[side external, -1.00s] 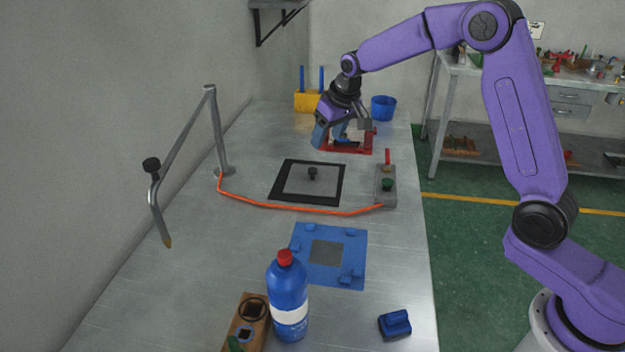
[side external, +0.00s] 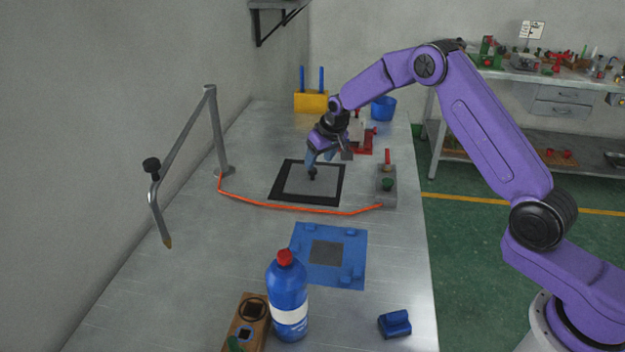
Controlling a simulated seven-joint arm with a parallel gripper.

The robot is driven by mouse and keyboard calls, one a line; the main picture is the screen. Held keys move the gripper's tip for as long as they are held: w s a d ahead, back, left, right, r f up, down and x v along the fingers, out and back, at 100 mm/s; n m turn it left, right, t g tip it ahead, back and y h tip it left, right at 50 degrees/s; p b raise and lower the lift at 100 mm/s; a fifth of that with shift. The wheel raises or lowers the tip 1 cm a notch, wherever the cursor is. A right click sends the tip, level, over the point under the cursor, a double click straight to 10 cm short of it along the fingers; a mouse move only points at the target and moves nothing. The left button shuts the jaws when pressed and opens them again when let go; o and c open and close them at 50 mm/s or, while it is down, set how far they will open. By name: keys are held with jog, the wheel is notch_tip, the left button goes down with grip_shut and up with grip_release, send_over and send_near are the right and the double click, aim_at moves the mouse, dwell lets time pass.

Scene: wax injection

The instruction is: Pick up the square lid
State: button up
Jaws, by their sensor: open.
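The square lid (side external: 325,185) is a grey plate with a small black knob, inside a black square frame (side external: 279,191) on the metal table. My gripper (side external: 313,173) is open, with its blue fingers low over the lid at the knob. Its fingers partly cover the knob, and I cannot tell whether they touch it.
An orange cable (side external: 285,207) runs in front of the frame to a grey control box (side external: 386,190). A bent metal post (side external: 218,130) stands at left. A red fixture (side external: 366,140) is behind. A blue plate (side external: 350,245) and bottle (side external: 287,290) are in front.

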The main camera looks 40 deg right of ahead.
aim_at(314, 170)
jog(key=shift+w+x, duration=0.15)
jog(key=shift+x, duration=1.35)
jog(key=shift+w+x, duration=0.1)
jog(key=shift+x, duration=1.45)
jog(key=shift+r, duration=0.15)
grip_shut()
jog(key=shift+r, duration=0.1)
